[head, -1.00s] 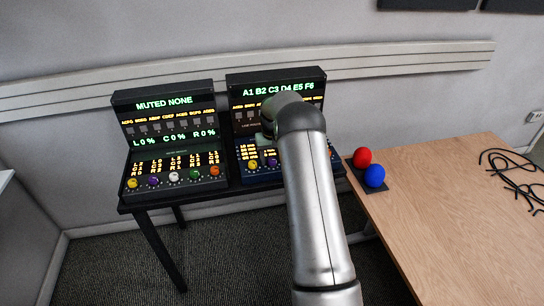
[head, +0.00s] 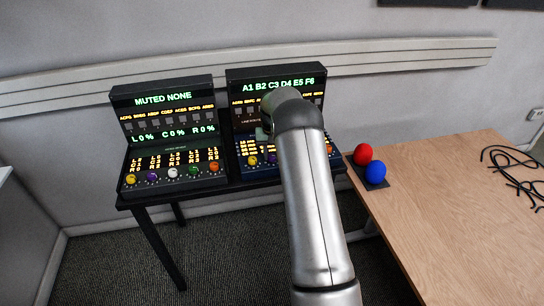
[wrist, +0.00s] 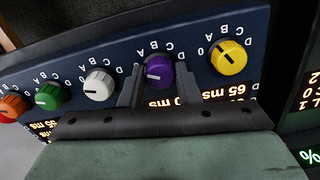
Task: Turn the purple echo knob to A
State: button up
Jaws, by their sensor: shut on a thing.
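The purple echo knob (wrist: 160,70) is in the middle of the wrist view, on the dark blue panel. Its white mark points toward the left of the picture. The letters around it appear upside down, with C, B and A above it. My gripper (wrist: 157,82) has one finger on each side of the purple knob and is shut on it. In the head view the purple knob (head: 272,160) shows on the right console, left of my arm; my fingers are hidden there.
A yellow knob (wrist: 229,57) is right of the purple one; white (wrist: 98,86), green (wrist: 49,96) and orange (wrist: 11,108) knobs are to its left. A left console (head: 172,140) has similar knobs.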

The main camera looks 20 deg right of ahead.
aim_at(272, 155)
jog(key=shift+m+b, duration=1.35)
jog(key=shift+m, duration=1.15)
jog(key=o, duration=1)
jog(key=shift+c, duration=0.2)
jog(key=shift+r, duration=0.1)
notch_tip(272, 155, up, 17)
jog(key=b, duration=0.1)
jog(key=shift+r, duration=0.15)
